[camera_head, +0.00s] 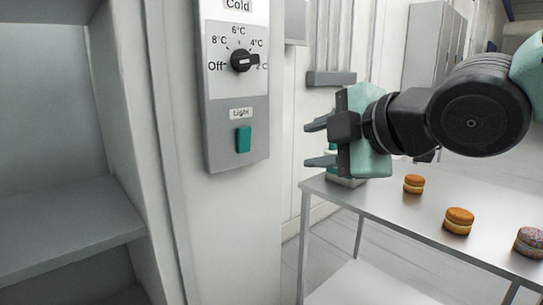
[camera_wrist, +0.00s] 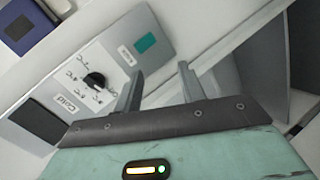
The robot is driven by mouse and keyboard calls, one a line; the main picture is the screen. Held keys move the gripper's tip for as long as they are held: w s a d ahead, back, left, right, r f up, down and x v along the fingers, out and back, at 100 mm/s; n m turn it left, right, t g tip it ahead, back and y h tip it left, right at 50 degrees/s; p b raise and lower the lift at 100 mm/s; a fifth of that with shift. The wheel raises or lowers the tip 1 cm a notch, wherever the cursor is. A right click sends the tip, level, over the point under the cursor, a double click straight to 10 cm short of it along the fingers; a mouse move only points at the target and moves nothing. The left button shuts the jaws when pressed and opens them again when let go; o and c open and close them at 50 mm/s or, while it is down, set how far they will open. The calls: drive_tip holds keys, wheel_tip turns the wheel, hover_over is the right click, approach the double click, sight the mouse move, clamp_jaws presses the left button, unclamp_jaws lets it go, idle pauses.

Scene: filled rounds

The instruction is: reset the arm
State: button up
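My gripper (camera_head: 318,142) is at the right of the head view, raised near the corner of a metal table, with its fingers pointing left toward the control panel (camera_head: 236,95). In the wrist view its two fingers (camera_wrist: 160,90) stand apart with nothing between them. My arm reaches in from the right edge of the head view. The panel has a black dial (camera_head: 244,60) and a green light switch (camera_head: 243,139). In the wrist view the dial (camera_wrist: 95,81) and the switch (camera_wrist: 146,42) lie left of and beyond the fingers. The gripper touches neither.
The metal table (camera_head: 330,188) stands below my arm. Several filled rounds sit on it, among them an orange one (camera_head: 458,221) and a speckled one (camera_head: 529,242). An open compartment with a shelf (camera_head: 60,225) is at the left. Grey lockers (camera_head: 432,45) stand at the back.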

drive_tip(key=s+d+f+m+g+h, duration=0.1)
drive_tip(key=s+f+m+g+h, duration=0.2)
drive_tip(key=f, duration=0.5)
drive_tip(key=s+d+f+m+g+h, duration=0.1)
drive_tip(key=s+d+f+m+g, duration=0.15)
drive_tip(key=s+f+m, duration=0.35)
drive_tip(key=s+d+f+m+g+h, duration=0.3)
drive_tip(key=s+f+m+g, duration=0.25)
drive_tip(key=s+f, duration=0.5)
wheel_tip(320, 180, up, 16)
drive_tip(key=p, duration=1.3)
drive_tip(key=shift+s+f, duration=0.2)
drive_tip(key=shift+s, duration=0.05)
drive_tip(key=shift+a+n, duration=0.1)
drive_tip(key=shift+n, duration=0.15)
